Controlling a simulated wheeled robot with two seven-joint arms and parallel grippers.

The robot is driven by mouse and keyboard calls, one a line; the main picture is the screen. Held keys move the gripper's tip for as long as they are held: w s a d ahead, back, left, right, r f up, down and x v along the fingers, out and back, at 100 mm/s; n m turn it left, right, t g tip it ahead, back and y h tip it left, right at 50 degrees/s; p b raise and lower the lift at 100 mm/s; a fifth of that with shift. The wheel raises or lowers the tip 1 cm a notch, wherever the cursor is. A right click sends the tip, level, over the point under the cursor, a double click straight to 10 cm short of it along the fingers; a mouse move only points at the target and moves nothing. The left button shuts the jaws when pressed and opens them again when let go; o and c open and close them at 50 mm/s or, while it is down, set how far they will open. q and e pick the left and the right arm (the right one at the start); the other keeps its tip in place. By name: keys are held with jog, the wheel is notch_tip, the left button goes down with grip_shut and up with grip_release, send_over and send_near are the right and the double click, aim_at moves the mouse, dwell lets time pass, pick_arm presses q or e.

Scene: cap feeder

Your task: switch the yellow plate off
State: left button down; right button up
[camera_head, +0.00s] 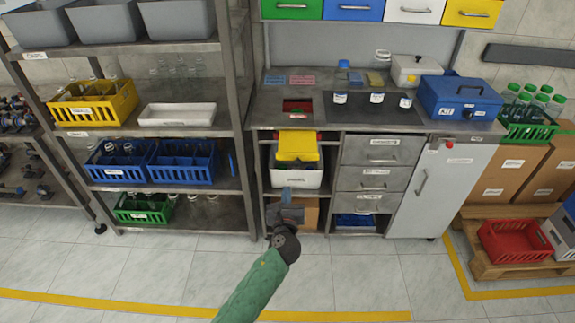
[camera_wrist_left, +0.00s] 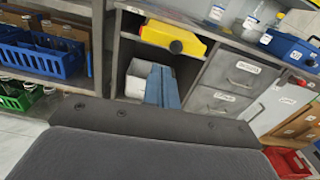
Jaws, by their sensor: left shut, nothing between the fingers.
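The yellow plate (camera_head: 297,146) is at the front of the grey workbench, below its top and above a white bin (camera_head: 296,180). Whether the plate is on or off cannot be told. My left gripper (camera_head: 287,193) is in front of the white bin, below the yellow plate and apart from it in the picture. Its blue fingers (camera_wrist_left: 162,86) are shut and empty. My right gripper is not in view.
A drawer unit (camera_head: 384,150) is to the right of the bin. A blue case (camera_head: 458,97) stands on the worktop. A metal rack (camera_head: 240,110) with yellow, blue and green crates is on the left. A red crate (camera_head: 515,242) lies on a pallet at right. The floor in front is clear.

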pick_arm(q)
jog(key=shift+m, duration=0.3)
jog(key=p, duration=0.3)
send_near(288, 158)
jog(key=w, duration=0.5)
jog(key=shift+w, duration=0.25)
jog(key=shift+w+f, duration=0.1)
jog(key=shift+w, duration=0.6)
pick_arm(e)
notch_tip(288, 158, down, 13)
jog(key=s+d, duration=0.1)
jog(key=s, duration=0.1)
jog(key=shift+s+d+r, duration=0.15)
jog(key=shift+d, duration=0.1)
